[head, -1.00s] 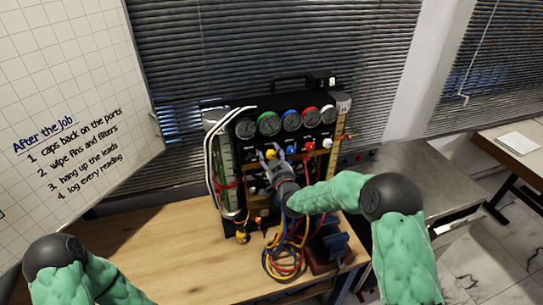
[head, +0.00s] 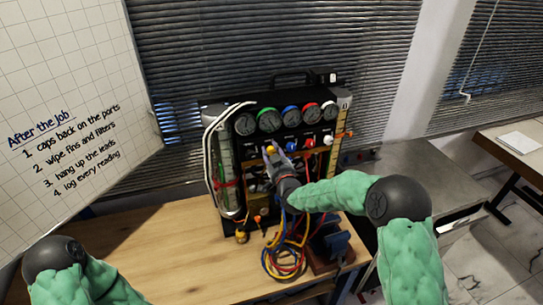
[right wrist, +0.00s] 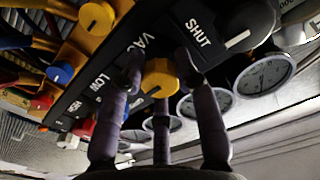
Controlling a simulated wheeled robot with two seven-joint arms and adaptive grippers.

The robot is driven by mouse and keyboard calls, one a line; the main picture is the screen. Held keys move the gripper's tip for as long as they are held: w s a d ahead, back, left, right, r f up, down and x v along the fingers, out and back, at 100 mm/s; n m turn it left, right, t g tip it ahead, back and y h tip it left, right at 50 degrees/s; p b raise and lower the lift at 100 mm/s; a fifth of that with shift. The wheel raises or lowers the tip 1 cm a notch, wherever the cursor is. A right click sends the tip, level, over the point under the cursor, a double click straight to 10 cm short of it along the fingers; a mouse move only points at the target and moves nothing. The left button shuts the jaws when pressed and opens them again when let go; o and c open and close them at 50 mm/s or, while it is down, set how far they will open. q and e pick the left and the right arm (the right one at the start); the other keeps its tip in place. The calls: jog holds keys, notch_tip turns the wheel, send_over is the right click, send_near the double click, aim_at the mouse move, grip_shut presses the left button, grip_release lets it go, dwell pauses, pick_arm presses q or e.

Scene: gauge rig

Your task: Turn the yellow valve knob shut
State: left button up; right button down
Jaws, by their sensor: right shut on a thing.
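The yellow valve knob (head: 271,149) is on the front of the black gauge rig, below the row of gauges. The pale line does not visibly point at that tick. My right gripper (head: 278,155) is shut on the knob; its fingers (right wrist: 160,85) stand around it. My left arm shows at lower left, its gripper out of view.
Coloured hoses (head: 285,262) hang before the rig. The wooden bench (head: 170,255) is clear at left.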

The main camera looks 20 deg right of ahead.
jog(key=shift+s+f, duration=0.1)
jog(key=shift+f, duration=0.2)
jog(key=c, duration=1.1)
grip_release()
jog(key=shift+c, duration=0.2)
jog(key=shift+o, duration=1.2)
jog(key=shift+r, duration=0.1)
jog(key=s, duration=1.2)
jog(key=shift+d, duration=0.15)
jog(key=shift+w, duration=0.1)
